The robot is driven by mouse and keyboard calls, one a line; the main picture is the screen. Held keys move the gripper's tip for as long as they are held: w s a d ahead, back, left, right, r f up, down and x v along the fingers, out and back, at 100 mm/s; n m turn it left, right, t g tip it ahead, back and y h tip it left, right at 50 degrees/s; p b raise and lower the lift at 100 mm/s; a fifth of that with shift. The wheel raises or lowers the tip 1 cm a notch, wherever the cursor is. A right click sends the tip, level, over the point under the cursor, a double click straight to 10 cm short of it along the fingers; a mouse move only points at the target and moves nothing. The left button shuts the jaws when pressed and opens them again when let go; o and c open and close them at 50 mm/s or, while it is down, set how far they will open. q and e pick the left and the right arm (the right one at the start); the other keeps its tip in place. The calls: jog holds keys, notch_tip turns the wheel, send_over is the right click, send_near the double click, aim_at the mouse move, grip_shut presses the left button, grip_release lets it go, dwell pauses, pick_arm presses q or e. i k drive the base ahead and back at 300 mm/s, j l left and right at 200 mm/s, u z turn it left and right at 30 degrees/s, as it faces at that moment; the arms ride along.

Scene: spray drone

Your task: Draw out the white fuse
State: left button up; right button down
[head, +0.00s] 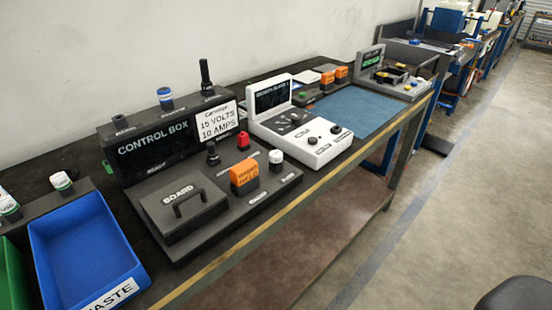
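A white, round-topped cylinder (276,157), which looks like the white fuse, stands upright in the right part of the dark control box (155,140). Its lower end is hidden in the panel. A red cylinder (243,140) stands behind it to the left, and an orange block (244,174) sits to its left. Neither of my grippers is in view, and nothing touches the white cylinder.
A lid marked BOARD (178,208) with a handle covers the box's left part. A white remote supply unit (300,132) stands close on the right. A blue waste bin (85,255) is at the left. A blue mat (352,117) looks clear.

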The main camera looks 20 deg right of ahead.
aim_at(275, 159)
jog(key=l+u, duration=0.2)
jog(key=u, duration=0.25)
jog(key=l+u, duration=0.2)
jog(key=u, duration=0.25)
jog(key=l+u, duration=0.25)
jog(key=u, duration=0.15)
jog(key=l+u, duration=0.15)
jog(key=l, duration=0.15)
jog(key=k+l+u, duration=0.15)
jog(key=l, duration=0.15)
jog(key=k+l+u, duration=0.15)
jog(key=k+l, duration=0.1)
jog(key=l, duration=0.2)
jog(key=k+l, duration=0.1)
jog(key=l, duration=0.25)
jog(key=k+l, duration=0.1)
jog(key=l, duration=0.2)
jog(key=u, duration=0.05)
